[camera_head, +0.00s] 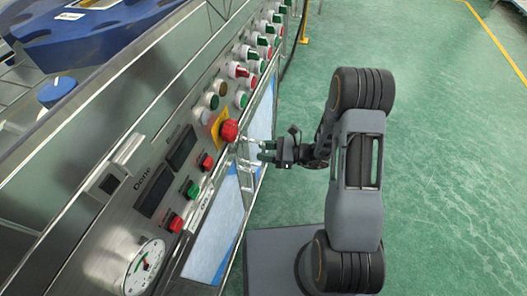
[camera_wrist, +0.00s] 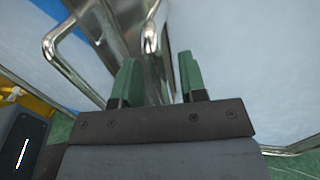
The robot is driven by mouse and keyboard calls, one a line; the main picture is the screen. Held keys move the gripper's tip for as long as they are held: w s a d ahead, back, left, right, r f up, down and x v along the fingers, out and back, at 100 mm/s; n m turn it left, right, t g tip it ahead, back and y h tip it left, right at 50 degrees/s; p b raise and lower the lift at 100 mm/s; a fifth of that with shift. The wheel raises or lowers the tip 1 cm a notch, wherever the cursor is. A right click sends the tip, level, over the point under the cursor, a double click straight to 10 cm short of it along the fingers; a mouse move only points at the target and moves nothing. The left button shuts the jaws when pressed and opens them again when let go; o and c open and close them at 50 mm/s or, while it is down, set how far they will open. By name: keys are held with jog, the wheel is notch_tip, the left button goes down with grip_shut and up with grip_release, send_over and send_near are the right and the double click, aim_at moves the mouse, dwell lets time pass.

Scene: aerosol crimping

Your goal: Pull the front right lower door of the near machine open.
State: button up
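The near machine (camera_head: 120,215) fills the left of the head view, with two pale blue-white lower door panels below its control strip: a nearer one (camera_head: 212,243) and a farther one (camera_head: 262,113). Both look shut. My gripper (camera_head: 258,151) is beside the seam between them. In the wrist view its green fingers (camera_wrist: 158,85) stand apart, open. A shiny metal bar handle (camera_wrist: 151,40) runs down into the gap between the fingers; I cannot tell whether they touch it. A second bent handle (camera_wrist: 62,55) is to the left, outside the fingers.
The green floor (camera_head: 450,150) to the right is clear. A yellow post (camera_head: 304,25) stands at the far end.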

jog(key=shift+a, duration=0.15)
jog(key=shift+c, duration=0.5)
grip_shut()
